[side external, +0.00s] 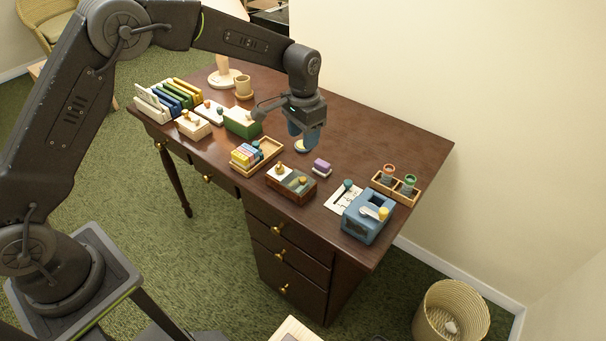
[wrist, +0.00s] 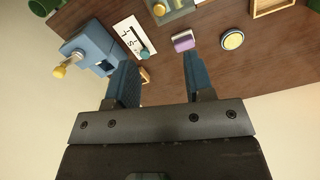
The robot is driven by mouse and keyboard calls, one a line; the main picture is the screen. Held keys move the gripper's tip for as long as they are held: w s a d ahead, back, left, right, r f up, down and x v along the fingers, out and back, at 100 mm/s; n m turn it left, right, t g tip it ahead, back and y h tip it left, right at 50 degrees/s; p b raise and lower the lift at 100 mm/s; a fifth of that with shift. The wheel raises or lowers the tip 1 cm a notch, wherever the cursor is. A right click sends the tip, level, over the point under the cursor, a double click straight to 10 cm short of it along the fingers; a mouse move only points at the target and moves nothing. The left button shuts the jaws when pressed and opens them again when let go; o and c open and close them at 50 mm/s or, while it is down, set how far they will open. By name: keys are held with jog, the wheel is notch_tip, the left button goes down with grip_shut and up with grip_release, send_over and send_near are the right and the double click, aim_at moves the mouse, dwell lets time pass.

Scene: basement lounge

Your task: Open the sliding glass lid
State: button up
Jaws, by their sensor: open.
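In the wrist view my gripper (wrist: 156,78) is open, with nothing between the fingers.
A purple block (side external: 321,166) and a round yellow-topped dish (side external: 301,146) lie near my gripper. A blue box (side external: 360,222), a white card (side external: 337,200) and a rack (side external: 383,184) stand right. A tray (side external: 273,147) of coloured blocks stands left. The back right of the desk is clear.

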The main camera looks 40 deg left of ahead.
aim_at(303, 178)
notch_tip(303, 178, down, 13)
jog(key=shift+f, duration=0.2)
dwell(0.4)
grip_shut()
dwell(0.3)
